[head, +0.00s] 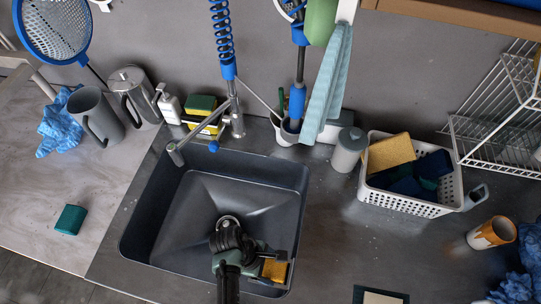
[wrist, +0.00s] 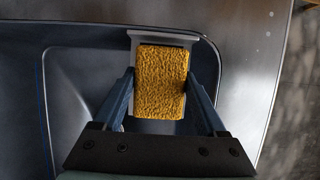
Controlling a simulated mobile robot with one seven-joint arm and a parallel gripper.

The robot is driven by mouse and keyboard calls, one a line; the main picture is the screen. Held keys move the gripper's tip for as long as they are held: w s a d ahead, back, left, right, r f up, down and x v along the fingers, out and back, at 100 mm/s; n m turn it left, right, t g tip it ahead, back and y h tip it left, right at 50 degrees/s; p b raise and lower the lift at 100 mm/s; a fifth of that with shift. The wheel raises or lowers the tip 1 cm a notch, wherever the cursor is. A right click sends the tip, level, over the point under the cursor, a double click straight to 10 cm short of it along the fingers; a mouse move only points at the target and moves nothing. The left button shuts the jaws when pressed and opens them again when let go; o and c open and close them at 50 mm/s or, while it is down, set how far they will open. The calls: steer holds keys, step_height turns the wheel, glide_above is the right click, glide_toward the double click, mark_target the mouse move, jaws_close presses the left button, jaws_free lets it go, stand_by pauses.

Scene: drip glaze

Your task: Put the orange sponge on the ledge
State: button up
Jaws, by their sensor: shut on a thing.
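The orange sponge (wrist: 160,80) is between the two fingers of my gripper (wrist: 160,92) in the wrist view, gripped from its left and right sides. In the head view, the sponge (head: 273,270) shows at the end of my gripper (head: 270,268), over the sink's front right part. A small grey ledge (wrist: 163,38) with a raised rim shows behind and around the sponge's far end. Its edge also shows in the head view (head: 281,255). I cannot tell whether the sponge touches the ledge. My arm hides part of the sink.
The dark sink (head: 180,215) surrounds my gripper. A white basket (head: 430,208) holds a yellow sponge (head: 390,153) and dark blue ones. A teal sponge (head: 71,219) lies on the left counter. The faucet (head: 236,115) stands behind the sink.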

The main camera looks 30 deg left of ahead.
steer(key=shift+f, duration=0.2)
steer(key=o, duration=1.2)
steer(key=shift+o, duration=0.2)
steer(key=shift+r, duration=0.3)
steer(key=v, duration=1.1)
steer(key=shift+r, duration=0.4)
steer(key=shift+a, duration=0.15)
